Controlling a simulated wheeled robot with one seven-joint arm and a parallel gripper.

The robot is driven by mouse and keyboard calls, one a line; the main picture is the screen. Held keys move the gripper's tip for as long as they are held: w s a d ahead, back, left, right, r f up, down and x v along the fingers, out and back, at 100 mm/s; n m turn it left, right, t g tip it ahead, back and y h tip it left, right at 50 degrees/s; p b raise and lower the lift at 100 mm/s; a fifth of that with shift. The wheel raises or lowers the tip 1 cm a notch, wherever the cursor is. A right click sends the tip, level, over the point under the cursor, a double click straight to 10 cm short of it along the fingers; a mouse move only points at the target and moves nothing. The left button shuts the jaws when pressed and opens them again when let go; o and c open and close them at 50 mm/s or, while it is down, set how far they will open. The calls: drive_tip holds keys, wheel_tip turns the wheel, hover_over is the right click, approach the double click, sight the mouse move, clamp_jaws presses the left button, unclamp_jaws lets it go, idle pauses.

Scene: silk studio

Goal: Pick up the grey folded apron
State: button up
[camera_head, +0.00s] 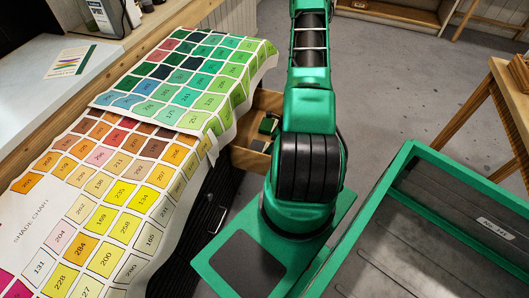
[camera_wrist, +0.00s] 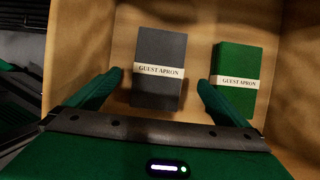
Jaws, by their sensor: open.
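The grey folded apron (camera_wrist: 160,70) lies flat in a wooden drawer or box in the wrist view, with a white band reading "GUEST APRON". My gripper (camera_wrist: 158,88) is open above it, with one green finger on each side of the apron's lower part. I cannot tell how far the fingertips are above the box floor. A green folded apron (camera_wrist: 236,84) with the same kind of band lies to the right, close to the right finger.
The wooden box (camera_head: 246,160) stands beside the counter, partly behind my arm in the head view. Its wall (camera_wrist: 75,50) rises left of the grey apron. A shade chart (camera_head: 120,200) drapes over the counter edge. A wooden trestle table (camera_head: 510,80) stands at right.

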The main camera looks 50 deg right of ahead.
sight(259, 146)
drive_tip(key=shift+x, duration=2.95)
drive_tip(key=c, duration=1.3)
